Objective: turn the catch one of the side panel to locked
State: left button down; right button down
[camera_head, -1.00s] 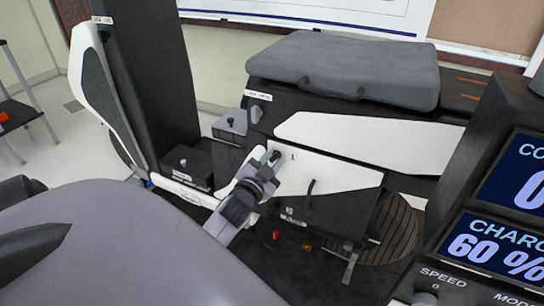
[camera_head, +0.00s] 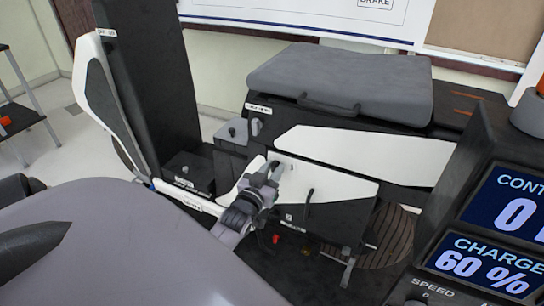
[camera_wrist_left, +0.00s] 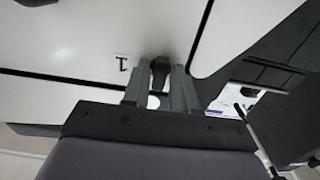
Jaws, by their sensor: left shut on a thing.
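The side panel (camera_head: 335,186) is a white and black panel on the flank of the chassis, with a dark handle in its middle. My left gripper (camera_head: 272,172) is at the panel's upper left corner. In the left wrist view, its two grey fingers (camera_wrist_left: 161,88) are shut on catch one (camera_wrist_left: 160,70), a small dark knob beside a printed "1" on the white surface. The fingers hide much of the catch, so I cannot tell its exact turn. The catch is mostly hidden behind the gripper in the head view. My right gripper is not in view.
A grey seat cushion (camera_head: 342,78) lies on top of the chassis, above a white upper panel (camera_head: 365,152). A console with blue screens (camera_head: 505,213) stands close at the right. A tall black backrest (camera_head: 148,80) rises at the left. A ridged wheel (camera_head: 392,236) is below the panel.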

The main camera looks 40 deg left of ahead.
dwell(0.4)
pick_arm(q)
jog(key=c, duration=1.1)
grip_release()
jog(key=shift+s, duration=0.1)
jog(key=v, duration=0.7)
